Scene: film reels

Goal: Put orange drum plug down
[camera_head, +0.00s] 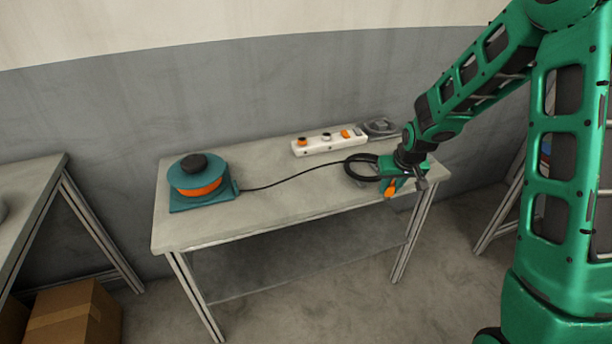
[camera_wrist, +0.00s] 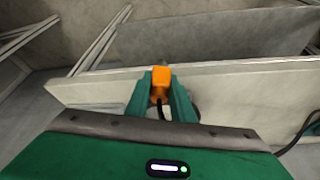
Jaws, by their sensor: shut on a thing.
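An orange plug (camera_wrist: 161,79) with a black cable sits between the two green fingers of my gripper (camera_wrist: 162,88) in the wrist view. My gripper (camera_head: 397,186) is shut on it and is held at the table's front right edge in the head view, where the orange plug (camera_head: 391,188) shows below the wrist. I cannot tell whether the plug touches the table. The cable runs left over the table (camera_head: 270,220) to a teal and orange cable drum (camera_head: 200,180), and a loop of it lies by my gripper.
The table's middle and front are mostly clear. Another table (camera_head: 30,200) stands at left, with a cardboard box (camera_head: 75,312) below.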

